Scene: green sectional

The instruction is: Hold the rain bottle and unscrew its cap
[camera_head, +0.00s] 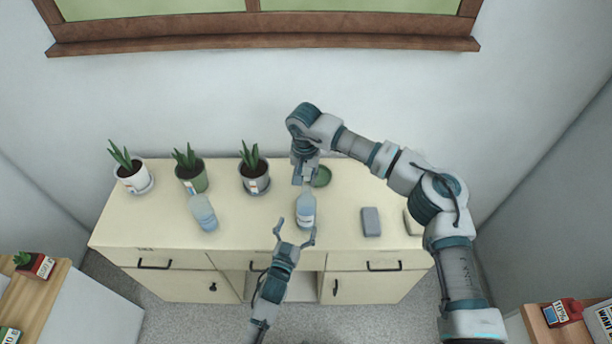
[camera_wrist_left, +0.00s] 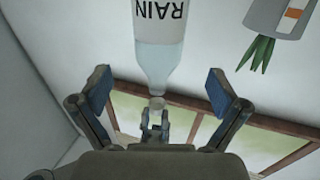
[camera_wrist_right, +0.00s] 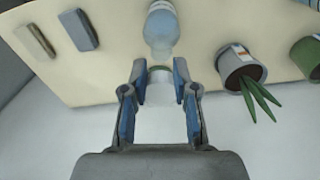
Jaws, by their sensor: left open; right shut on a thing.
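The rain bottle (camera_head: 306,212) stands on the cream cabinet top. In the left wrist view it appears inverted, with the RAIN label (camera_wrist_left: 160,18) showing. My left gripper (camera_head: 295,240) is open at the bottle's near side; its fingers (camera_wrist_left: 158,92) are wide apart and touch nothing visible. My right gripper (camera_head: 305,180) comes down from above at the bottle's top. In the right wrist view its fingers (camera_wrist_right: 160,80) are shut on the pale cap (camera_wrist_right: 162,90), in line with the bottle (camera_wrist_right: 161,28). I cannot tell whether the cap is still joined to the neck.
A second bottle (camera_head: 203,213) stands to the left. Potted plants (camera_head: 132,178), (camera_head: 190,176) and (camera_head: 254,176) line the back left. A grey block (camera_head: 371,222) and a beige block (camera_head: 412,224) lie to the right.

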